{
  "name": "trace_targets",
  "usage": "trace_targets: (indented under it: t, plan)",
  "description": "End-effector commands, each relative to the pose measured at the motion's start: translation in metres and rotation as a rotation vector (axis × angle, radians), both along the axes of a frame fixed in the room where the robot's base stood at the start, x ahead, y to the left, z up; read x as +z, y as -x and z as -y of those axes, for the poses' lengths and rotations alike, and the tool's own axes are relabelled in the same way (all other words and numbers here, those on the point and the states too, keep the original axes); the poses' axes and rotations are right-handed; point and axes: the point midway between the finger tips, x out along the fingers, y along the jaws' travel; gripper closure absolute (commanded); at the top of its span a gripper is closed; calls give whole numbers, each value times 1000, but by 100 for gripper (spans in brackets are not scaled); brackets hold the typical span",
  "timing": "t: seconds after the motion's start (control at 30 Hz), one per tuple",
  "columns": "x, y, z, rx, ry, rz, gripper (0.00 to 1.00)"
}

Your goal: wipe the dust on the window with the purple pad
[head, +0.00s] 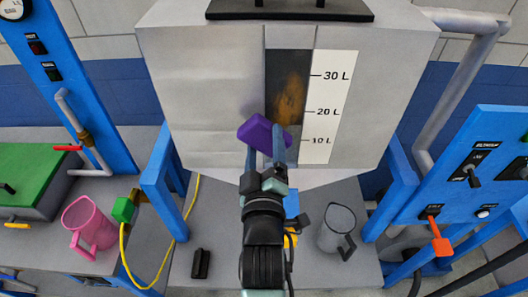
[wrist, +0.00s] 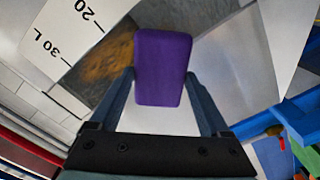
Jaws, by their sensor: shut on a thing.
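The purple pad (head: 262,132) is held between the fingers of my gripper (head: 266,150), in front of the lower part of the tank. In the wrist view the pad (wrist: 162,68) sits between the two fingertips (wrist: 160,82). The window (head: 288,75) is a dark vertical strip on the grey tank, with brownish dust (head: 291,98) in its middle. The dust also shows in the wrist view (wrist: 108,58), left of the pad. The pad overlaps the window's lower end in the head view. I cannot tell whether it touches the glass.
A white scale (head: 328,105) with litre marks stands right of the window. Below are a pink jug (head: 88,226), a grey jug (head: 337,228) and a black object (head: 201,263). Blue posts flank the tank. A panel with an orange-handled lever (head: 438,238) is at right.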

Motion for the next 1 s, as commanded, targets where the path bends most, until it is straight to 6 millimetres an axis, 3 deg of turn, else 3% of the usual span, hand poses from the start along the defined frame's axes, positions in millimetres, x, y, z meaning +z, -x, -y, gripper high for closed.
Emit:
trace_targets:
  t: [1.0]
  plan:
    - [0, -10, 0, 0, 0, 0, 64]
